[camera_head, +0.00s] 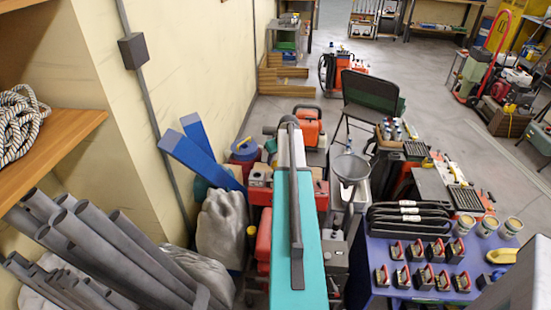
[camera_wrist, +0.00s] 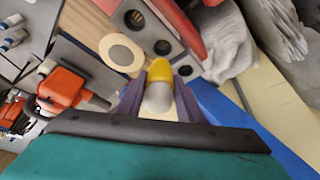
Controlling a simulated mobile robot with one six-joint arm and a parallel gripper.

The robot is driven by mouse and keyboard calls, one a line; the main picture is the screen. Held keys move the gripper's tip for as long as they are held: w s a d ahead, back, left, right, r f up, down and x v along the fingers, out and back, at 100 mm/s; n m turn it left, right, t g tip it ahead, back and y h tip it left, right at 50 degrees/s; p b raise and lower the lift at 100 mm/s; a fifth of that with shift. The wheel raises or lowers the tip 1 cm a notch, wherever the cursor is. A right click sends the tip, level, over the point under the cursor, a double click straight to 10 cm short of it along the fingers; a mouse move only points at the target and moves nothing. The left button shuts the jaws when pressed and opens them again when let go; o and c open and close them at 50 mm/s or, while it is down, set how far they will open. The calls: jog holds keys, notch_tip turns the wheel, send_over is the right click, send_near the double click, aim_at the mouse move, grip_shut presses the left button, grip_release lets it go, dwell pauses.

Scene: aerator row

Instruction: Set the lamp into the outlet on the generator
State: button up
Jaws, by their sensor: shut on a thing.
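In the wrist view my gripper (camera_wrist: 159,92) has its two purple-grey fingers shut on the lamp (camera_wrist: 160,73), a small rounded piece, yellow at the far end and whitish-grey nearer me. Beyond it is a grey panel with dark round outlets (camera_wrist: 184,70) in a slanting row, beside a red body, apparently the generator (camera_wrist: 184,22). The lamp appears in front of the panel, overlapping it near the outlets; I cannot tell whether it touches. In the head view my own teal arm covers the middle, and the gripper and lamp are not clearly seen.
Grey pipes (camera_head: 120,245) and blue bars (camera_head: 200,160) stand left of my arm, near a wall. A funnel (camera_head: 350,168) stands close on the right. A blue table (camera_head: 375,250) holds several red-and-black pieces. Open floor (camera_head: 235,90) lies farther back.

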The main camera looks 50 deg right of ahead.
jog(key=shift+f+b, duration=0.55)
jog(key=shift+f, duration=0.9)
jog(key=shift+f+b, duration=1.4)
jog(key=shift+f, duration=0.85)
dwell(1.0)
jog(key=o, duration=1.1)
jog(key=shift+o, duration=0.2)
jog(key=shift+r, duration=0.15)
jog(key=b+v, duration=0.1)
jog(key=v, duration=1.2)
jog(key=shift+r+b, duration=0.3)
jog(key=shift+b, duration=0.1)
